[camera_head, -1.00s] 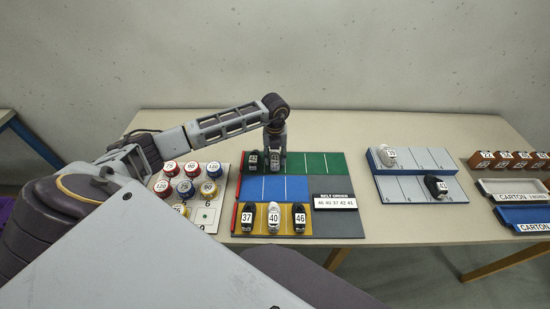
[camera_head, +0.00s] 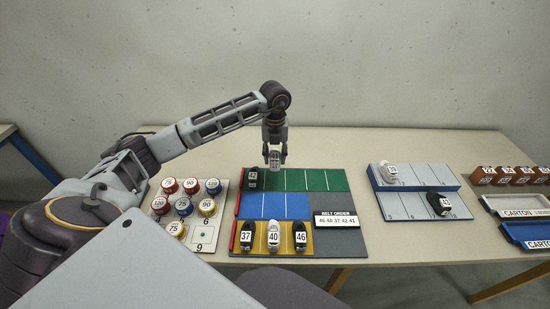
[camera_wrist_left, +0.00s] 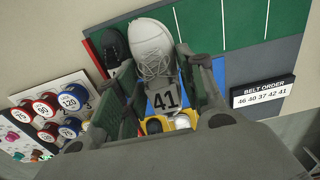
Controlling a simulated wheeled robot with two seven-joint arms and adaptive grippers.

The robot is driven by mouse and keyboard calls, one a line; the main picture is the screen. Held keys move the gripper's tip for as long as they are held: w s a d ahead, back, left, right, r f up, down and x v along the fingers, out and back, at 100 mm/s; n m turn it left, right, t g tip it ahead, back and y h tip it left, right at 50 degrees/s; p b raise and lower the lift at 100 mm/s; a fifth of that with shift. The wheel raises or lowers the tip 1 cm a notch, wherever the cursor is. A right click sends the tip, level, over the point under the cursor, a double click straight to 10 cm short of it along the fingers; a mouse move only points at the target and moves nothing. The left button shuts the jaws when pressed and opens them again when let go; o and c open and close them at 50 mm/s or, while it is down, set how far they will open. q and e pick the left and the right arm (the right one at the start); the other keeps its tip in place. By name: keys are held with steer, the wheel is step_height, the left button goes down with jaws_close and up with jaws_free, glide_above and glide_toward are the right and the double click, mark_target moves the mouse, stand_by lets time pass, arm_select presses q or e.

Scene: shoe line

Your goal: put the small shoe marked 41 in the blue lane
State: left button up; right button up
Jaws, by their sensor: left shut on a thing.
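My left gripper (camera_head: 274,145) is shut on a small grey-white shoe marked 41 (camera_head: 274,160). The left wrist view shows this shoe (camera_wrist_left: 155,60) between the fingers, its label facing the camera. It is held above the green lane (camera_head: 310,180) of the board, just right of a black shoe marked 42 (camera_head: 251,178). The blue lane (camera_head: 285,206) lies in front of the green one and has no shoe on it. My right gripper is not in view.
Black 37 (camera_head: 247,236), white 40 (camera_head: 273,237) and black 46 (camera_head: 299,237) stand in the yellow lane. A belt order sign (camera_head: 337,219) stands at right. Numbered tins (camera_head: 183,206) are at left; a grey-blue rack (camera_head: 412,204) with two shoes is at right.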

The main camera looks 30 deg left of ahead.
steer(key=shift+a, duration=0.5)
